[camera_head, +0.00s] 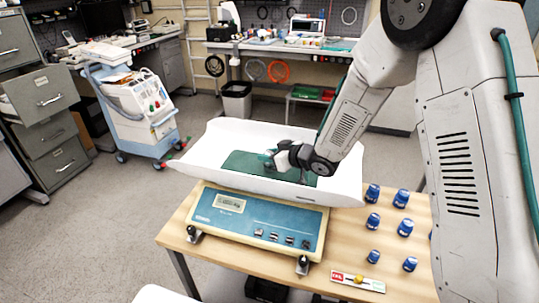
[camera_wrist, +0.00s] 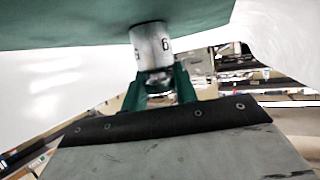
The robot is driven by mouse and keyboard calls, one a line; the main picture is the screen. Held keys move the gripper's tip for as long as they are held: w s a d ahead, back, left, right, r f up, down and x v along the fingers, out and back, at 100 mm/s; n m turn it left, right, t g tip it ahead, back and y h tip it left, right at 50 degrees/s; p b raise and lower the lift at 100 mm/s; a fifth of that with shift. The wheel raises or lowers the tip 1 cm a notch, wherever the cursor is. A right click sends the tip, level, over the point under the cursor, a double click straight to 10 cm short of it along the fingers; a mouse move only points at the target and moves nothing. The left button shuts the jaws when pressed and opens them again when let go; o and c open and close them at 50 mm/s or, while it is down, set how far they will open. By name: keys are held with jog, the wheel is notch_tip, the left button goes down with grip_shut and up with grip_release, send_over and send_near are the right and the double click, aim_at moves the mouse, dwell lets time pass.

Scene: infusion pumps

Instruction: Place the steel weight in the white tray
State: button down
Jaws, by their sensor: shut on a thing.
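My gripper (camera_head: 272,160) is over the white tray (camera_head: 208,154) of the scale, low above the green mat (camera_head: 240,165) in its middle. In the wrist view, the green fingers of my gripper (camera_wrist: 158,84) are shut on the steel weight (camera_wrist: 150,44), a small silver cylinder with dark digits on its side. The weight's far end overlaps the green mat (camera_wrist: 70,25) in that view; I cannot tell whether it touches. In the head view I cannot make out the weight clearly at the gripper.
The tray tops a blue-fronted scale (camera_head: 255,222) on a wooden table (camera_head: 340,232). Several blue-lidded containers (camera_head: 372,221) stand right of it, with a small label strip (camera_head: 357,282) near the front. The tray's raised sides flank my gripper.

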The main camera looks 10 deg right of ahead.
jog(key=c, duration=1.1)
grip_release()
jog(key=shift+f, duration=0.1)
jog(key=shift+s+d+r, duration=0.1)
jog(key=shift+d+r, duration=0.05)
jog(key=shift+r, duration=0.1)
jog(key=v, duration=0.7)
